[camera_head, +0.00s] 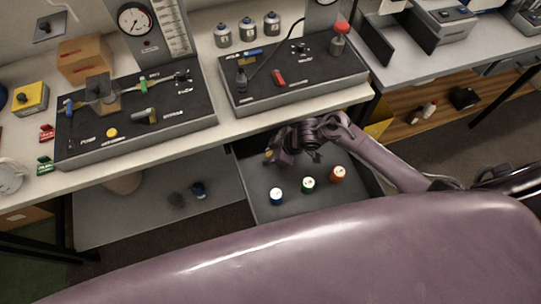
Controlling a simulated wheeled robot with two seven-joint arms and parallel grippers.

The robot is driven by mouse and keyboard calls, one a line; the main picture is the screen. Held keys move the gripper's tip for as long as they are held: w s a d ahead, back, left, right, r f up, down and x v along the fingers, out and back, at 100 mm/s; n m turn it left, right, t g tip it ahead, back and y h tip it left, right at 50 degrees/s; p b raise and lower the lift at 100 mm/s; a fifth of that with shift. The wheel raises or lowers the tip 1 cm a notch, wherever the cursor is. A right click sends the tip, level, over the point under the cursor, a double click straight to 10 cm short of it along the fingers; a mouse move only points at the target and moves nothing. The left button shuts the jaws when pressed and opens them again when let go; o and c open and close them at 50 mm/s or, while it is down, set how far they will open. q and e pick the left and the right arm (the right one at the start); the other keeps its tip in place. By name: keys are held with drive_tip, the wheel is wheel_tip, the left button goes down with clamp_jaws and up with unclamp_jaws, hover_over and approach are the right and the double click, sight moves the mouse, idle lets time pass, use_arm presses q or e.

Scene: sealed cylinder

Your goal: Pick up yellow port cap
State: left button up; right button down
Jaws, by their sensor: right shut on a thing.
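My right gripper (272,157) is over the back left part of the open grey drawer (255,180), below the bench's front edge. It is shut on the yellow port cap (267,153), which shows only as a small yellow patch at the fingertips, mostly hidden by the gripper. Whether the cap touches the drawer floor, I cannot tell. My left gripper is not in view.
Blue (276,196), green (308,184) and orange (338,173) caps stand in the drawer in front of the gripper. The bench edge (300,118) and a black control panel (295,85) are behind it. A grey lower shelf (150,210) lies left.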

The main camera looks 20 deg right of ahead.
drive_tip(key=shift+r, duration=0.1)
drive_tip(key=shift+r, duration=0.5)
wheel_tip(320, 180, up, 19)
drive_tip(key=shift+p, duration=0.45)
